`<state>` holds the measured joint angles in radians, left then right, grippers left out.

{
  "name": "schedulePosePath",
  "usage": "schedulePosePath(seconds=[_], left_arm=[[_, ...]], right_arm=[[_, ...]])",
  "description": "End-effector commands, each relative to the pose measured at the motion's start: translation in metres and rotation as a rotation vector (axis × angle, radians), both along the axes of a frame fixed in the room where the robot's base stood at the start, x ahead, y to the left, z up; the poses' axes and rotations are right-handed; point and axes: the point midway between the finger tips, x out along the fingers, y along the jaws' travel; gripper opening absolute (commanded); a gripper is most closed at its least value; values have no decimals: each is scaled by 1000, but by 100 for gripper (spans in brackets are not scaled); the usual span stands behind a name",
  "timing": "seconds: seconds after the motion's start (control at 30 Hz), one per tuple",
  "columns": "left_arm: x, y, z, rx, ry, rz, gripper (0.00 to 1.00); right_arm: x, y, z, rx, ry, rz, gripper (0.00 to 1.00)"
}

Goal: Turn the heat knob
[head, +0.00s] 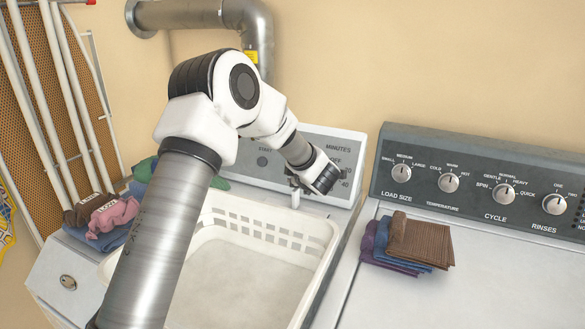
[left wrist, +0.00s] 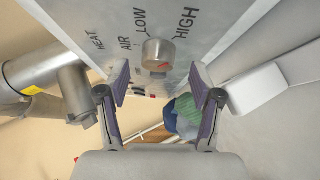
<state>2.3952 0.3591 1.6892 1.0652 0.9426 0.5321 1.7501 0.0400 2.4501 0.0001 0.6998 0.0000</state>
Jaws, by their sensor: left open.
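The heat knob (left wrist: 157,53) is a silver round knob on the dryer's light control panel, with a small red mark on its face. The words HEAT, AIR, LOW and HIGH are printed around it in the left wrist view. My left gripper (left wrist: 159,80) is open, its purple-padded fingers apart with the knob ahead between them. I cannot tell whether either finger touches it. In the head view my left gripper (head: 294,188) is at the dryer panel (head: 234,156), and my arm hides the heat knob there. My right gripper is not in view.
A white laundry basket (head: 322,233) stands on the dryer below the panel. Folded cloths (head: 420,240) lie on the washer at right, under its panel (head: 480,170) with several knobs. More clothes (head: 112,215) and a drying rack (head: 62,90) are at left. A metal duct (head: 258,32) runs above.

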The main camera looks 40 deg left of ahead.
Motion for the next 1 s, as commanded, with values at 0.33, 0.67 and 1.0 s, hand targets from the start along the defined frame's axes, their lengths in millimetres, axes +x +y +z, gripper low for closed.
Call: schedulePosePath(seconds=[0.33, 0.67, 1.0], left_arm=[[-40, -64, 33, 2, -1, -2, 66], [-48, -74, 37, 0, 0, 1, 66], [-47, -74, 38, 0, 0, 1, 66]], right_arm=[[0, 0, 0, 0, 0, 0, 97], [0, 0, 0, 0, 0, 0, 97], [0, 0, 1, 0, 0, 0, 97]])
